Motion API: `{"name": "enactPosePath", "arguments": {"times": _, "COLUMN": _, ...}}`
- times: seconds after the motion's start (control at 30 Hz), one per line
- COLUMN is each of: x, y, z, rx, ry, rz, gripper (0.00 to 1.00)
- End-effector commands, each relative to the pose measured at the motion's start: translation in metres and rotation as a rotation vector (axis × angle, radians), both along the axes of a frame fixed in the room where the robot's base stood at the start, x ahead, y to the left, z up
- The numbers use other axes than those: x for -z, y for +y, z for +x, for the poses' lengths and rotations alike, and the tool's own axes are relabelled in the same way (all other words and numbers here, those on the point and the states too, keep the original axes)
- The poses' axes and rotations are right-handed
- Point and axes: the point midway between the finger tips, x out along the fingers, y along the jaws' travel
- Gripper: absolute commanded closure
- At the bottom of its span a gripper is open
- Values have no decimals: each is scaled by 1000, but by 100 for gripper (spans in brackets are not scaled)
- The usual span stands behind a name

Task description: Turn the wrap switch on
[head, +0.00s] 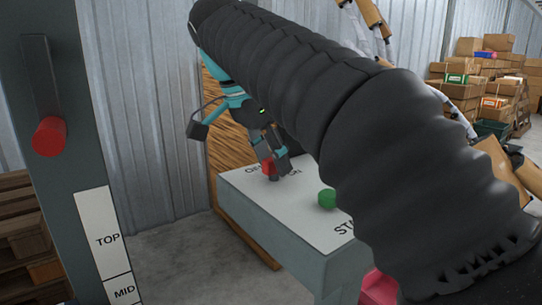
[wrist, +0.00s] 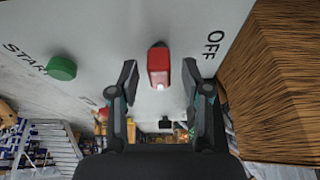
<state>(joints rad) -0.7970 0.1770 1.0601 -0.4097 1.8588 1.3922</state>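The red switch (head: 268,167) stands on the white top of a grey control box (head: 245,190), between the OFF label on its left and the ON label on its right. In the wrist view the red switch (wrist: 158,66) sits between my two fingertips, with a visible gap on each side. The OFF label (wrist: 214,45) is to its right; the ON label is not readable there. My gripper (wrist: 159,66) is open, with its fingers on either side of the switch. In the head view my gripper (head: 274,161) is down at the switch and partly covers it. Which way the switch leans is unclear.
A green START button (head: 327,198) stands on the same box, nearer the camera. A dark post at left carries a lever with a red knob (head: 49,136) and TOP and MID labels. A wooden panel (head: 225,130) stands behind the box. Stacked cartons (head: 480,85) are far right.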

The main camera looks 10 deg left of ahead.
Motion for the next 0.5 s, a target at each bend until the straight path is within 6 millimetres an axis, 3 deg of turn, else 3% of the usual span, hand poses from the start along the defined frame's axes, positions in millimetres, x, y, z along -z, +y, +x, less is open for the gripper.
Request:
{"name": "enactPosePath", "arguments": {"times": 0.3, "x": -12, "y": 5, "z": -4, "rx": -2, "ry": -1, "rz": 1, "gripper": 52}}
{"name": "enactPosePath", "arguments": {"times": 0.5, "x": -11, "y": 34, "z": -37, "rx": -7, "ry": 1, "rz": 0, "gripper": 52}}
